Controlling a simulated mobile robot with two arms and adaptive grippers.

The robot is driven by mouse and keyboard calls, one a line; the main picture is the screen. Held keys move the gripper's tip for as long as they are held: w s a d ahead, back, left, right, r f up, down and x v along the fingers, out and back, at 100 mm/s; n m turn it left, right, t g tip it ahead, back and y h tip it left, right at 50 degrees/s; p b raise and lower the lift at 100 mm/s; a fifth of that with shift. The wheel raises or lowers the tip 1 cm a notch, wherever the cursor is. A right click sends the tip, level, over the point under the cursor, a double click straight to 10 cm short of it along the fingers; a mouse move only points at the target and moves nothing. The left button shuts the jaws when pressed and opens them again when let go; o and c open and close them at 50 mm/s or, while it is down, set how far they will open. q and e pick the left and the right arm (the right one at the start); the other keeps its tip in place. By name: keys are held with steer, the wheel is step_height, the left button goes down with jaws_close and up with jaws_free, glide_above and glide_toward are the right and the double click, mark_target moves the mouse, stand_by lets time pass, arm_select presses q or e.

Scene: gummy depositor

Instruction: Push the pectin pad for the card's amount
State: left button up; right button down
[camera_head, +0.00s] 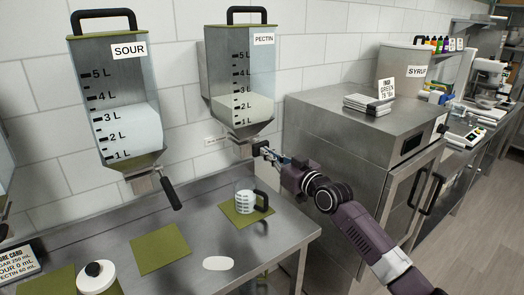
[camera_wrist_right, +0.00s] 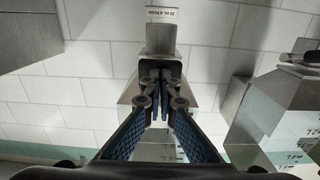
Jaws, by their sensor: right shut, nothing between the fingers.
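The pectin dispenser (camera_head: 238,70) hangs on the wall, with pale contents near its 2 L mark. Its black push pad (camera_head: 258,149) is at the bottom outlet and also shows in the right wrist view (camera_wrist_right: 160,66). My right gripper (camera_head: 270,154) is shut and empty, with its fingertips (camera_wrist_right: 161,80) at the pad; I cannot tell whether they touch it. A clear measuring cup (camera_head: 244,198) with a black handle stands on a green mat below. The card (camera_head: 18,260) is cut off at the left edge; its pectin line appears to read 60 mL. My left gripper is not in view.
The sour dispenser (camera_head: 115,90) with its black lever (camera_head: 169,192) hangs to the left. A small label (camera_wrist_right: 163,13) on the wall appears to read 20 mL a push. A steel cabinet (camera_head: 350,120) stands to the right. A white lidded container (camera_head: 97,277) is at the front left.

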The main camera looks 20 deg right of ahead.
steer(key=shift+p+v, duration=1.25)
steer(key=shift+v, duration=1.35)
